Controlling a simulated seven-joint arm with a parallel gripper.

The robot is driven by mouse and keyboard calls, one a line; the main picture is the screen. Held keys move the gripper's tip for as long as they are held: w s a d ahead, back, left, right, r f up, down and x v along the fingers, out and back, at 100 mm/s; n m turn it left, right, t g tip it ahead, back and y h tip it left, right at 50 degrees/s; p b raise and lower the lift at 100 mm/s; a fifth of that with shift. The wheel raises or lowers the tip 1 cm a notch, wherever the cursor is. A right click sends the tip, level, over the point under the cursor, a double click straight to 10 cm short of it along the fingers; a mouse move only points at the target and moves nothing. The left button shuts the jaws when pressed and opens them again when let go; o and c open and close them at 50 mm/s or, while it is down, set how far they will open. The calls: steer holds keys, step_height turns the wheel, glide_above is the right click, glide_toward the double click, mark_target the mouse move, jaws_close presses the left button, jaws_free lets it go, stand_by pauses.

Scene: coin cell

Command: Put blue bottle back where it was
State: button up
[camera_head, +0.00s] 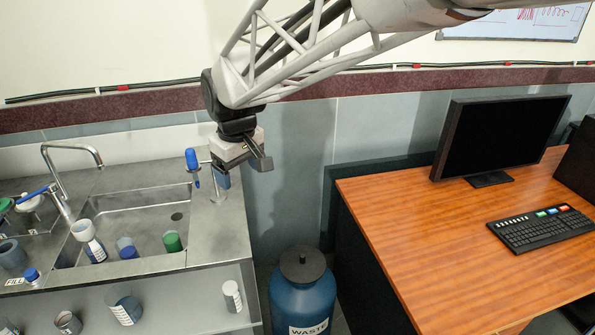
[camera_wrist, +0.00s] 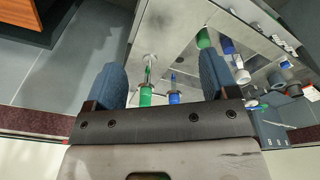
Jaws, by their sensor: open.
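A small bottle with a blue body (camera_head: 128,249) and a pale top stands tilted in the metal sink, between a white bottle with a blue band and a green bottle. In the wrist view the blue bottle (camera_wrist: 227,45) shows past the right finger. My gripper (camera_wrist: 160,62) is open, with its two blue-grey fingers spread wide and nothing clasped between them. In the head view my gripper (camera_head: 232,160) is above the right end of the counter, apart from the blue bottle.
The sink holds a white bottle (camera_head: 90,240) and a green bottle (camera_head: 172,242). A green-handled tool (camera_wrist: 146,95) and a blue-handled tool (camera_wrist: 174,96) show between my fingers in the wrist view. A tap (camera_head: 65,180), a waste drum (camera_head: 302,295) and a wooden desk (camera_head: 430,235) stand nearby.

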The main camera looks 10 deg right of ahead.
steer(key=s+d+f+m, duration=0.1)
steer(key=s+d+m, duration=0.2)
steer(key=s+d, duration=0.5)
steer(key=s+d+f+m+t, duration=0.1)
steer(key=s+d+m, duration=0.3)
steer(key=s+d, duration=0.4)
steer(key=s, duration=0.7)
steer(key=shift+d, duration=0.25)
